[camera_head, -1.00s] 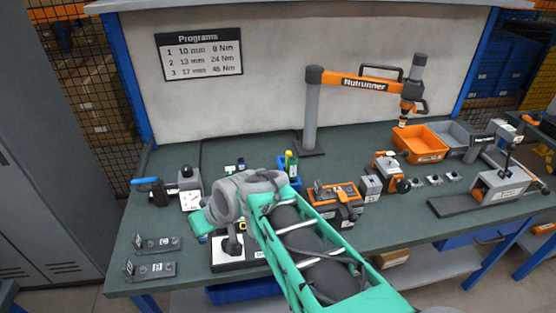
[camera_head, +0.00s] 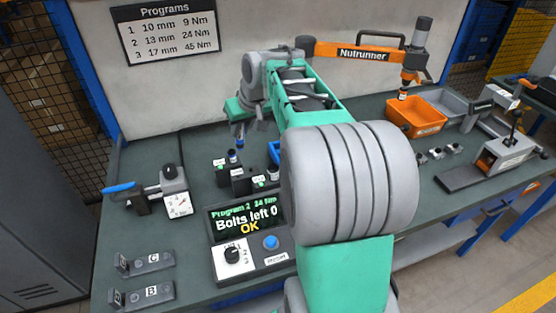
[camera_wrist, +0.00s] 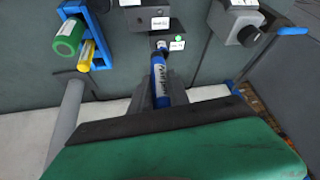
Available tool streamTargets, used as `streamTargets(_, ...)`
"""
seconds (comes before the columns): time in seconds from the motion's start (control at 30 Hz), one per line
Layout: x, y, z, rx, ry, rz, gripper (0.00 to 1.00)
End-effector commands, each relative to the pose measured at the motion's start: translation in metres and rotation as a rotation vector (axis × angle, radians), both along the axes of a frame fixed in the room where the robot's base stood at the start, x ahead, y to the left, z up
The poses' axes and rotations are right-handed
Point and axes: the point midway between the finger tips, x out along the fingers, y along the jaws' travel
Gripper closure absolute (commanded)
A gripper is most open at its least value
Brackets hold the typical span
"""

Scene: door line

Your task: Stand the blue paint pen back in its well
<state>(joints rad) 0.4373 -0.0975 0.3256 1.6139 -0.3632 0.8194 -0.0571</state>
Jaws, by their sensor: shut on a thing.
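The blue paint pen (camera_wrist: 158,80) is held between the fingers of my gripper (camera_wrist: 158,98) and points away from the wrist camera. In the head view, my gripper (camera_head: 238,128) is above the back left of the bench, with the pen below it, small and partly hidden. The pen's far end overlaps a small pale spot beside a white label with a green dot (camera_wrist: 178,41). I cannot tell whether that spot is the well, or whether the pen touches it. Small dark labelled blocks (camera_head: 227,169) stand below the gripper.
The console screen (camera_head: 246,218) reads "Bolts left 0 OK". A gauge fixture (camera_head: 177,203) stands left. An orange bin (camera_head: 417,115) is right.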

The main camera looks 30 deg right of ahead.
Motion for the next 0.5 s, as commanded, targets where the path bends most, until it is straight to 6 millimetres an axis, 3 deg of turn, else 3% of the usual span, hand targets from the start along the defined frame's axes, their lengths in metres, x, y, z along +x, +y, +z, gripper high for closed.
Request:
streamTargets(0.1, 0.028, -0.047, -0.014, -0.015, 0.03, -0.039, 1.0)
streamTargets(0.3, 0.058, -0.121, -0.033, -0.04, 0.079, -0.097, 1.0)
streamTargets(0.5, 0.069, -0.164, -0.046, -0.055, 0.107, -0.131, 1.0)
